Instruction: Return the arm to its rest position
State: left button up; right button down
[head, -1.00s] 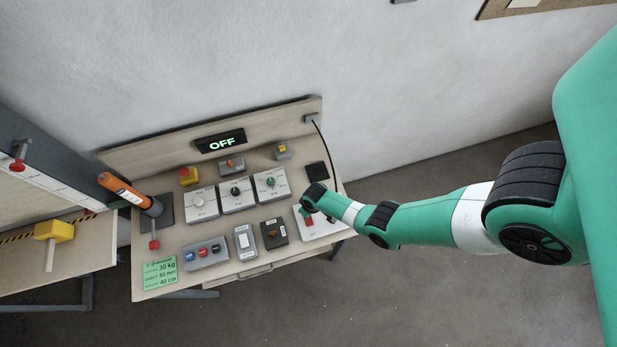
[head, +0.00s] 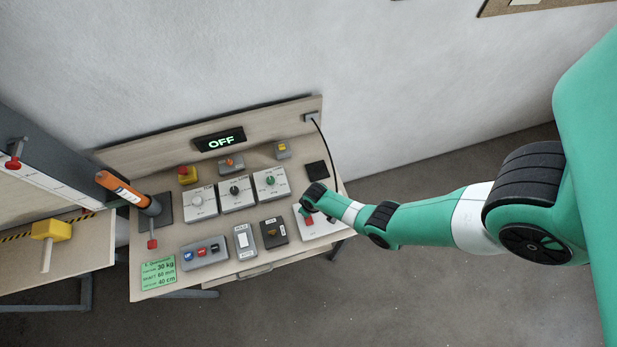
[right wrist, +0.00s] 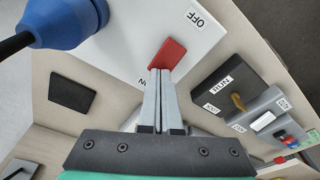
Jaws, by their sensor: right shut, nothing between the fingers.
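My right arm (head: 425,217) reaches in from the right over the right end of the control desk (head: 170,288). Its wrist covers part of a white switch plate (head: 328,228) and mostly hides the gripper in the head view. In the right wrist view my right gripper (right wrist: 160,75) is shut and empty. Its fingertips are right at the lower edge of the red rocker (right wrist: 167,54) on the white plate (right wrist: 120,52); I cannot tell whether they touch it. The rocker lies between two labels, one reading OFF. The desk display (head: 220,140) reads OFF. My left arm is not in view.
A blue plug with a black cable (right wrist: 65,22) stands by the plate. A dark key switch box (head: 273,233), grey switch boxes and several dial boxes (head: 237,194) crowd the desk. An orange-handled lever (head: 122,190) rises at left. The floor right of the desk is clear.

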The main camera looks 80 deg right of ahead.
jog(key=shift+f+b, duration=0.35)
dwell(0.5)
